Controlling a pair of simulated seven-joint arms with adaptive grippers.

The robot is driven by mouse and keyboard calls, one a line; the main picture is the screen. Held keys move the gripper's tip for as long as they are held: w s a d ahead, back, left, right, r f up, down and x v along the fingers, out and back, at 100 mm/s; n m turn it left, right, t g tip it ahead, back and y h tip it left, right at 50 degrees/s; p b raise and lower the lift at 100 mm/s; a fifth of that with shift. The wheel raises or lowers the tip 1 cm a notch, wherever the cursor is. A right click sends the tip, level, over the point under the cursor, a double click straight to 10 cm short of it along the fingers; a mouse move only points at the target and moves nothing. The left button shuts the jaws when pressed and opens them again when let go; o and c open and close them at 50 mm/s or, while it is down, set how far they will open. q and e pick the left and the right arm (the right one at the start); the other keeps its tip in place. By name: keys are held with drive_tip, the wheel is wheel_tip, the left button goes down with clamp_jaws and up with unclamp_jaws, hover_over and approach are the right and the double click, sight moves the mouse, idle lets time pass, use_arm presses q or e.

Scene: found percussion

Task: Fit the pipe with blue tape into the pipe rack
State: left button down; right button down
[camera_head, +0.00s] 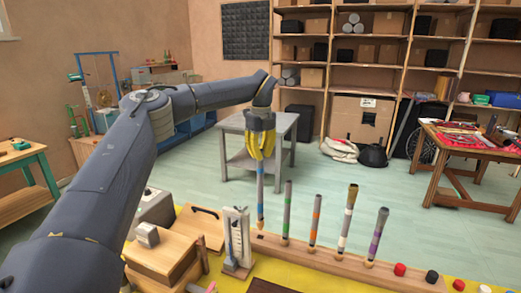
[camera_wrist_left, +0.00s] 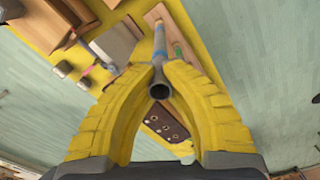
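My left gripper (camera_head: 261,148) is shut on the pipe with blue tape (camera_head: 260,190) near its top and holds it upright. The grey pipe, with its blue band, also shows between the yellow fingers (camera_wrist_left: 158,78) in the left wrist view (camera_wrist_left: 159,45). Its lower end is at the left end of the wooden pipe rack (camera_head: 330,262); a dark hole shows just below the tip. I cannot tell whether the tip touches the rack. Several other pipes stand in the rack, the nearest with green tape (camera_head: 287,213). My right gripper is out of view.
A white stand (camera_head: 237,240) is close to the left of the held pipe. Wooden boxes (camera_head: 160,252) stand farther left. Red and black caps (camera_head: 400,269) sit to the right. A grey table (camera_head: 258,125) and shelves stand behind.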

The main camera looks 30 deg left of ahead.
use_arm(q)
drive_tip(key=shift+f, duration=3.15)
idle(1.2)
drive_tip(key=c, duration=1.5)
unclamp_jaws()
wheel_tip(320, 180, up, 12)
drive_tip(key=shift+d+f, duration=0.1)
